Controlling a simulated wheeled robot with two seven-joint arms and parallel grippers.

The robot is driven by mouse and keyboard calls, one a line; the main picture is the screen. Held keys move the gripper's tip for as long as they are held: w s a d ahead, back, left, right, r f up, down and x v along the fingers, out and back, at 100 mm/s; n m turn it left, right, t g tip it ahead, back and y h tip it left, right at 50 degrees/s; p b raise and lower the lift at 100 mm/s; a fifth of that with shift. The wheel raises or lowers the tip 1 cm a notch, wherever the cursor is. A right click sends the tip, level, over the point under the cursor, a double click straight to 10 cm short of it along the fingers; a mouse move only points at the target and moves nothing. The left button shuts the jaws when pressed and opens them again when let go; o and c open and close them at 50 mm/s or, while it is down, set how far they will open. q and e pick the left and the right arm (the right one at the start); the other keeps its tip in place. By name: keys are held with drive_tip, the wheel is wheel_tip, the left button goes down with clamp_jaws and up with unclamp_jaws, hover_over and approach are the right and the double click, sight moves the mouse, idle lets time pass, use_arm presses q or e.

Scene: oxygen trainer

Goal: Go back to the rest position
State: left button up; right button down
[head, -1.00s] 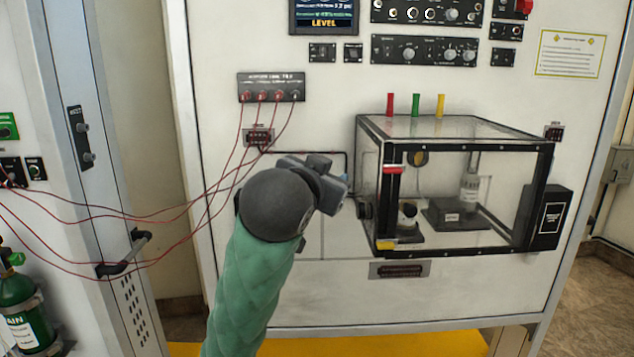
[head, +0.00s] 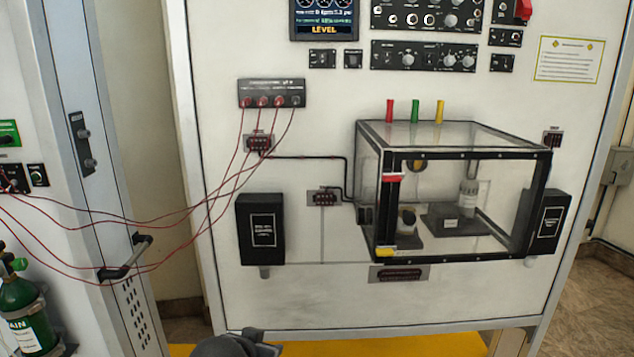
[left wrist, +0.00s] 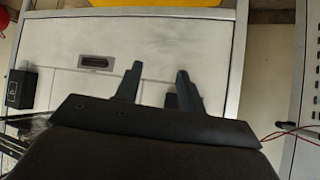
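My left gripper shows in the left wrist view (left wrist: 155,85), its two dark fingers apart with nothing between them. In the head view only a dark part of my left arm shows at the bottom edge, and the fingers are not clearly seen. The white trainer panel (head: 330,290) stands in front, clear of the arm. My right gripper is in neither view.
A clear box with a black frame (head: 455,256) is mounted on the panel. A black box (head: 262,228) sits left of it. Red cables (head: 160,222) hang between the terminal block (head: 272,93) and the left cabinet. A green cylinder (head: 22,300) stands lower left.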

use_arm(q)
drive_tip(key=s+a+f+g, duration=0.1)
drive_tip(key=s+f+g, duration=0.2)
drive_tip(key=s+f, duration=1)
drive_tip(key=s+a+f+n+g+p, duration=0.1)
drive_tip(key=s+f+g, duration=0.3)
drive_tip(key=s+f, duration=0.9)
drive_tip(key=s+a, duration=0.1)
drive_tip(key=s, duration=0.2)
drive_tip(key=shift+y, duration=0.4)
